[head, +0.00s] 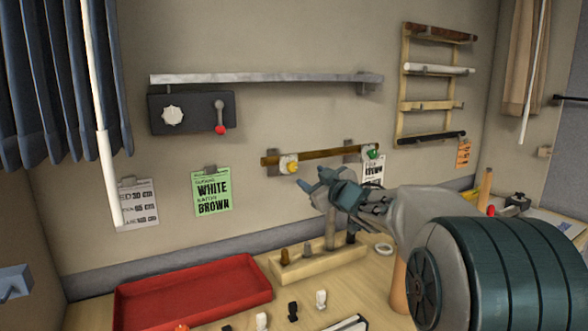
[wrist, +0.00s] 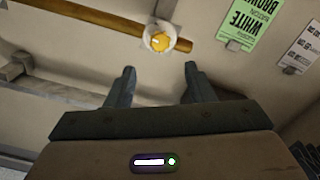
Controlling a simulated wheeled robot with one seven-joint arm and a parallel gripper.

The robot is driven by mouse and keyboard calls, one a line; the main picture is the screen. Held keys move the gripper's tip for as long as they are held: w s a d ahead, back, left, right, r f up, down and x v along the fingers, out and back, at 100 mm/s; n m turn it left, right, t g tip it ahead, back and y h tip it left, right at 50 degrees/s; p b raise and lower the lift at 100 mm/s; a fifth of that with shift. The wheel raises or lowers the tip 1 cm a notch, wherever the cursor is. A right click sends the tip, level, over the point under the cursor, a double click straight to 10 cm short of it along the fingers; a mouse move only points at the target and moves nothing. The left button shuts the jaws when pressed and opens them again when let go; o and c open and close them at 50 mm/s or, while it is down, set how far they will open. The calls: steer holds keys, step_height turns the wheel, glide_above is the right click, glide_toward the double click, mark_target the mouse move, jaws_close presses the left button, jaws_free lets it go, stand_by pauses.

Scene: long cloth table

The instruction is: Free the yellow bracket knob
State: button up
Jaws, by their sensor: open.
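The yellow bracket knob (head: 290,167) is on the bracket near the left end of a brown rod (head: 325,156) on the wall. In the wrist view, the yellow knob (wrist: 160,42) sits in a round whitish collar in front of the rod (wrist: 110,20). My gripper (head: 318,187) is just right of and below the knob in the head view. In the wrist view, my gripper (wrist: 160,70) is open and empty, and the knob is beyond the gap between its fingertips, apart from them. The green bracket knob (head: 373,153) is near the rod's right end.
A grey shelf (head: 270,78) and a dark box (head: 190,113) with a red-tipped lever are above left. A green note (head: 212,192) hangs on the wall. Below are a red tray (head: 190,290) and a wooden tool block (head: 318,263) on the table. A rack (head: 432,105) hangs at right.

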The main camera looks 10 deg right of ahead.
mark_target(293, 167)
steer(key=p+x, duration=0.1)
steer(key=x, duration=0.9)
steer(key=shift+w+f, duration=0.1)
steer(key=shift+w, duration=0.1)
steer(key=c, duration=1)
